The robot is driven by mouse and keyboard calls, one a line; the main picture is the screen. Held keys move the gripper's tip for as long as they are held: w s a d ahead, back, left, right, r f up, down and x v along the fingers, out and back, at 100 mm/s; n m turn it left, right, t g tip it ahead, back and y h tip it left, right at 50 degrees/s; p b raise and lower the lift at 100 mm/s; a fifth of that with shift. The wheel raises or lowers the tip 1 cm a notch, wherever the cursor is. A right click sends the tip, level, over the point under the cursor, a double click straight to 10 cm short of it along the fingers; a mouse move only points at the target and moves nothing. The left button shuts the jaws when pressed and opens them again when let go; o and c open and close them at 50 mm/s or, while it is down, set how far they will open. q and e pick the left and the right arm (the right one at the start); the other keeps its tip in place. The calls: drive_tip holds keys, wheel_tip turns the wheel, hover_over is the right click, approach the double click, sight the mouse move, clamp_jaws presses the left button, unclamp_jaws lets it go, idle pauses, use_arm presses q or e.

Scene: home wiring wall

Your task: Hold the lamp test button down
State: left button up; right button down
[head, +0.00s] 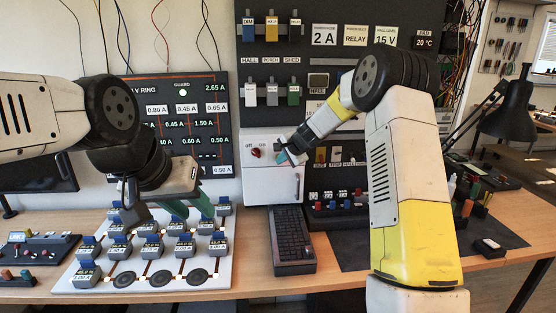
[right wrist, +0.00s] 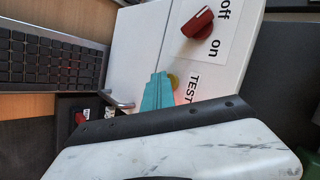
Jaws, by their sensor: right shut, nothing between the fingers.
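The white box (head: 270,185) stands at the back of the bench, below the dark panel. In the head view my right gripper (head: 283,157) is at the box front. My left gripper (head: 204,205) hangs over the board of blue-topped blocks; its opening is unclear.
The white board (head: 215,278) with several labelled blocks lies front left. A dark keyboard (head: 290,240) lies below the box, and a control panel (head: 340,215) stands to its right. The box has a metal handle (right wrist: 117,99). A black lamp (head: 508,115) stands at right.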

drive_tip(key=shift+s, duration=0.75)
drive_tip(key=shift+s+d, duration=0.2)
drive_tip(key=shift+s, duration=2.3)
